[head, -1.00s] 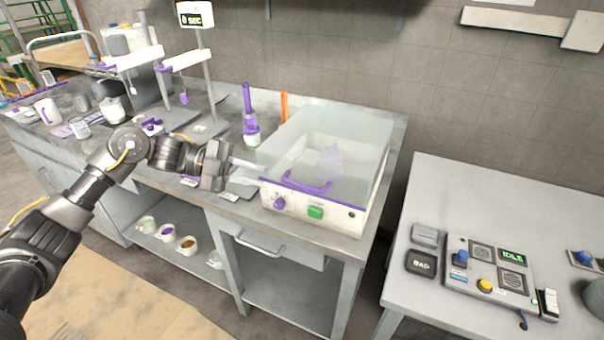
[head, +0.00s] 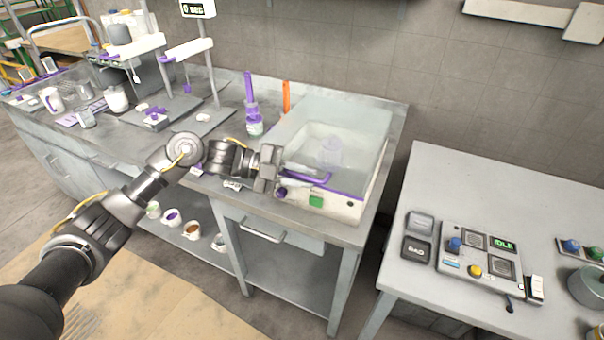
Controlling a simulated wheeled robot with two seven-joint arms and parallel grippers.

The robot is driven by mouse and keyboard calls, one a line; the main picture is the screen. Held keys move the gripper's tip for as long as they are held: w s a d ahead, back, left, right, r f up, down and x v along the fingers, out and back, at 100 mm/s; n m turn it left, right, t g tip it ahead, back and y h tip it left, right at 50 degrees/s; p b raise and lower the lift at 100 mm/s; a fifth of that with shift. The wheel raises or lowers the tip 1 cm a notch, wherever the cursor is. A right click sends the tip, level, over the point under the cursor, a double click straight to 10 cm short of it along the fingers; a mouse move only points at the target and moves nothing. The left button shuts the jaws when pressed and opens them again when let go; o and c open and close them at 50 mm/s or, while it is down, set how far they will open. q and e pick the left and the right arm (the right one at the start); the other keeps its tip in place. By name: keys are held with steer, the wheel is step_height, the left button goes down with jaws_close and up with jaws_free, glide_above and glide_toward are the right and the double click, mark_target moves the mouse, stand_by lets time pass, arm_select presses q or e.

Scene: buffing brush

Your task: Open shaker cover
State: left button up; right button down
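The shaker is a white box (head: 343,208) with a clear, closed cover (head: 352,125) and a purple handle (head: 318,181) along the cover's front edge. A purple knob and a green button (head: 316,201) are on its front. A pale, purple-tinted object shows blurred through the cover. My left gripper (head: 294,177) is at the left end of the handle, with its fingers pointing right. Its fingers look apart, one above the other; whether they touch the handle I cannot tell. My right gripper is out of view.
The shaker stands at the right end of a grey bench (head: 225,180). Scales and cups are at the left. A second table (head: 470,185) with a control panel (head: 478,258) is at the right.

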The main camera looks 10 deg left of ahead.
arm_select(q)
steer(key=shift+c, duration=0.4)
jaws_close()
steer(key=shift+r+p, duration=0.3)
steer(key=shift+r, duration=0.2)
steer(key=w+d+r+n+g+p, duration=0.1)
steer(key=w+r+p, duration=0.2)
steer(key=r, duration=0.2)
steer(key=w+d+r+n+g+y+p, duration=0.1)
steer(key=w+r+n+p, duration=0.1)
steer(key=r, duration=0.4)
steer(key=w+d+r+n+y+p, duration=0.1)
steer(key=w+r+n+p, duration=0.1)
steer(key=r, duration=0.4)
steer(key=shift+w+r+g+p, duration=0.25)
steer(key=shift+w+g+p, duration=0.15)
steer(key=shift+w+p, duration=0.75)
steer(key=shift+s, duration=0.25)
